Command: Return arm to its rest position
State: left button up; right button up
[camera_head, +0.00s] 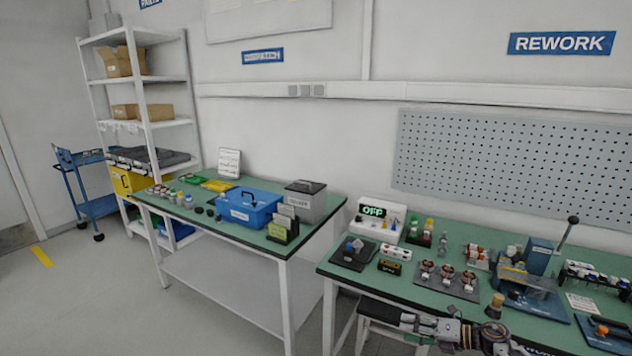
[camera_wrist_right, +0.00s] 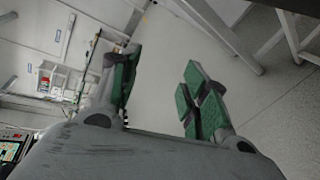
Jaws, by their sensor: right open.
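My right gripper (camera_head: 408,322) is at the bottom of the head view, low in front of the right workbench's front edge. In the right wrist view, my right gripper (camera_wrist_right: 160,88) shows its two green-padded fingers spread apart, with nothing between them. Grey floor lies beyond the fingers. My right arm (camera_head: 495,338) reaches in from the bottom right, with part of it cut off by the frame. My left gripper and arm do not show.
The right green workbench (camera_head: 440,306) holds a dark mat with several small stators (camera_head: 446,272), a press with a lever (camera_head: 570,232) and a display box (camera_head: 375,212). The left workbench (camera_head: 262,240) carries a blue toolbox (camera_head: 248,210). A floor gap separates the benches.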

jog(key=s+d+f+m+t+h, duration=0.1)
jog(key=s+d+f+m+h, duration=0.2)
jog(key=s+f+m, duration=0.55)
jog(key=s+d+f+m+t+h, duration=0.15)
jog(key=f+m+h, duration=0.35)
jog(key=f, duration=0.8)
jog(key=s+d+f+m+t+h, duration=0.2)
jog(key=s+d+f+m, duration=0.15)
jog(key=f+m, duration=0.6)
jog(key=s+a+f+m+g+h, duration=0.1)
jog(key=s+f+m+g, duration=0.1)
jog(key=s+f, duration=0.5)
jog(key=s+a+f+m+g+h, duration=0.1)
jog(key=s+f, duration=0.6)
jog(key=s, duration=1.3)
jog(key=s+a+f+m+g+h, duration=0.1)
jog(key=s+f+m+g, duration=0.4)
jog(key=s, duration=0.9)
notch_tip(320, 180, down, 2)
jog(key=shift+a+g, duration=0.75)
jog(key=shift+g, duration=0.3)
